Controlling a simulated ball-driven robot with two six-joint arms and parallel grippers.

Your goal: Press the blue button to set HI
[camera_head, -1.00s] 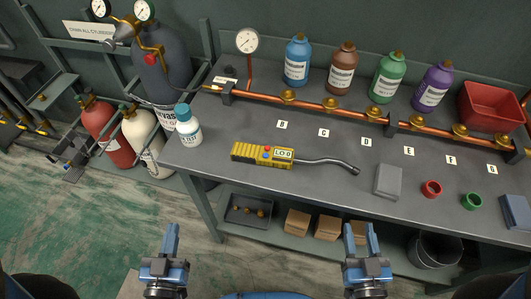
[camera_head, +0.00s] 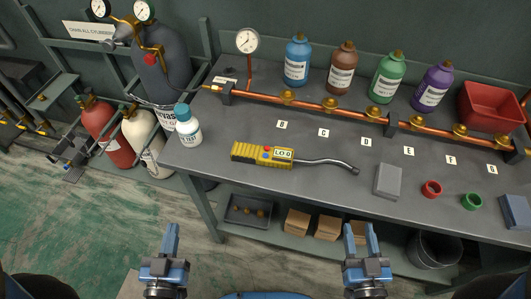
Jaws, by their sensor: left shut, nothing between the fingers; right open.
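A yellow handheld detector (camera_head: 244,152) lies on the grey workbench, left of its middle. Its small display (camera_head: 283,154) reads "LO 0". A red button (camera_head: 267,148) and a small blue button (camera_head: 264,157) sit beside the display. A grey bent probe (camera_head: 325,162) runs from it to the right. My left gripper (camera_head: 171,242) is shut and empty, in front of the bench at the lower left. My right gripper (camera_head: 361,242) is open and empty, in front of the bench to the right. Both are apart from the detector.
A white bottle with a blue cap (camera_head: 189,128) stands left of the detector. A grey block (camera_head: 388,180), a red ring (camera_head: 431,188) and a green ring (camera_head: 471,201) lie to the right. A copper pipe (camera_head: 310,102) with brass valves runs behind. The bench around the detector is clear.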

